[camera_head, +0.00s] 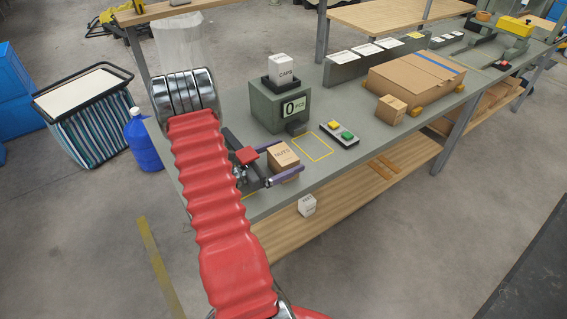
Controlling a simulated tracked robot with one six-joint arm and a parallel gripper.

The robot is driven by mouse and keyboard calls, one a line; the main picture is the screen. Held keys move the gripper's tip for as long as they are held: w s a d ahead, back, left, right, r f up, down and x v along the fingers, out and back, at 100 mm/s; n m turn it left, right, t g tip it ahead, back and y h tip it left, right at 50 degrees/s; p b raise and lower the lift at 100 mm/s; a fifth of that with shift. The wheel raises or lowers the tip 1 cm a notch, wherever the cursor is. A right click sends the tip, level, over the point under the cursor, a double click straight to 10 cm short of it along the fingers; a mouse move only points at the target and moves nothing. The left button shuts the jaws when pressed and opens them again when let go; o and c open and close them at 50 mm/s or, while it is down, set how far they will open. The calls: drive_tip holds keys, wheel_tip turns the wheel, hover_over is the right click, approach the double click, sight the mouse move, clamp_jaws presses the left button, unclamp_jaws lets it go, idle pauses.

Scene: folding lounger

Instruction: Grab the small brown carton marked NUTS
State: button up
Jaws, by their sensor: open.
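The small brown carton (284,161) stands on the grey bench top near its front edge; its small dark lettering looks like NUTS. My gripper (289,157) is open, with its two purple-grey fingers reaching along either side of the carton. One finger lies on the far side and is partly hidden; the other passes along the near side. I cannot tell whether either finger touches the carton.
Behind the carton stands a green scale (268,108) bearing a white CAPS box (281,68). To the right are a yellow outlined square (313,147), a button box (340,134), another small brown carton (391,110) and a large cardboard box (417,78). A white box (307,205) sits on the lower shelf.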

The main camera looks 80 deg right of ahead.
drive_tip(key=shift+c, duration=0.5)
drive_tip(key=c, duration=1.4)
